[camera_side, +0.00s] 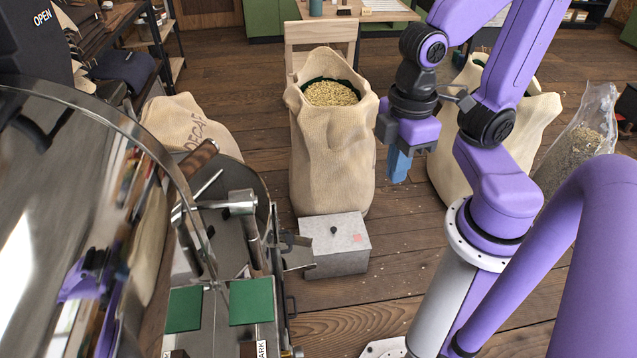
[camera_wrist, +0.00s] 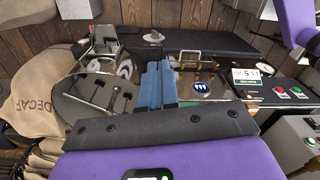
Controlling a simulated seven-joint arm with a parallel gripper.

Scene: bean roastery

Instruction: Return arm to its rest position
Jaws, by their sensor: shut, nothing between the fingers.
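My purple arm stands at the right in the side view. My gripper (camera_side: 398,168) has blue fingers that point down, in the air in front of the tall burlap sack of beans and well above the floor. The fingers are together and empty. In the wrist view the blue fingers (camera_wrist: 157,84) show pressed side by side, with the roasting machine and its round metal tray (camera_wrist: 92,98) beyond them. Nothing touches the gripper.
An open sack of pale beans (camera_side: 335,150) stands at the middle, behind a grey box (camera_side: 335,262). Another sack (camera_side: 540,125) stands behind my arm. A large shiny drum (camera_side: 60,220) and green pads (camera_side: 250,302) fill the left. A control panel (camera_wrist: 272,90) shows right.

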